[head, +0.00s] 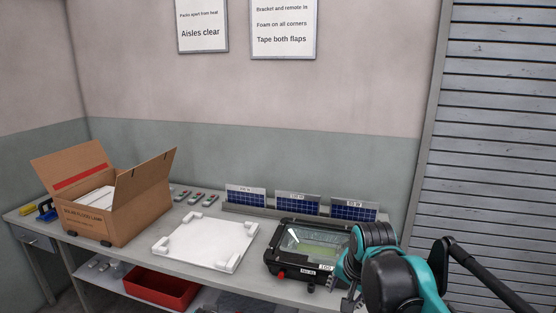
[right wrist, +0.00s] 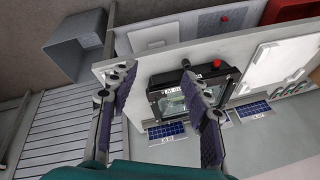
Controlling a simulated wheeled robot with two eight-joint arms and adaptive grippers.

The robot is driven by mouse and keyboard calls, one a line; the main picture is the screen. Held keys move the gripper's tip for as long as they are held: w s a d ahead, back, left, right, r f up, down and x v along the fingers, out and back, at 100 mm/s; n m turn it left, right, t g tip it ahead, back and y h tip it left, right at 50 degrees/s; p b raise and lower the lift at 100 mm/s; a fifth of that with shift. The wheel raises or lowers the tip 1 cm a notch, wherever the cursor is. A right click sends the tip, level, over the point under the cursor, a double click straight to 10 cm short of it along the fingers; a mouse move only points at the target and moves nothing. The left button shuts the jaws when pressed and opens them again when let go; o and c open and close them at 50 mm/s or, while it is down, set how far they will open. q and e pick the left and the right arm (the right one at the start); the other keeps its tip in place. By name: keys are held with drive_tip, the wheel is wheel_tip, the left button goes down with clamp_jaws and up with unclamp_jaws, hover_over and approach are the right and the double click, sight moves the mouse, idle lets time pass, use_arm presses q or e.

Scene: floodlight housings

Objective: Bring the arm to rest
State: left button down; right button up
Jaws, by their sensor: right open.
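The black floodlight housing (head: 310,231) with a glass front lies on the grey workbench (head: 150,262), right of a white foam tray (head: 205,241). My right arm comes in from the lower right, and its wrist covers the housing's right end. My right gripper (right wrist: 159,72) is open and empty in the right wrist view, with its two fingers apart. In that view the housing (right wrist: 160,97) shows beyond and between the fingers; I cannot tell the exact gap. My left gripper is not in view.
An open cardboard box (head: 118,212) stands at the bench's left. Three solar panels (head: 245,197) stand in a rack at the back. Several small remotes (head: 197,198) lie near the box. A red bin (head: 160,288) sits on the lower shelf. A grey shutter (head: 490,130) is at right.

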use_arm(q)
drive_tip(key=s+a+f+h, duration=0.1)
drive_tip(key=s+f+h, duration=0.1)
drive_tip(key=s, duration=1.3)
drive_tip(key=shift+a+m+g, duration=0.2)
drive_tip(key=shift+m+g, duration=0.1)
use_arm(e)
drive_tip(key=s+d+f+n+t, duration=0.1)
drive_tip(key=s+f+n, duration=0.2)
drive_tip(key=s+f, duration=0.2)
drive_tip(key=s+f+n+t, duration=0.1)
drive_tip(key=s+f+n, duration=0.3)
drive_tip(key=s, duration=0.8)
wheel_tip(320, 180, down, 2)
drive_tip(key=shift+d+f+n+t, duration=0.1)
drive_tip(key=shift+d+n+t, duration=0.2)
drive_tip(key=shift+d, duration=0.1)
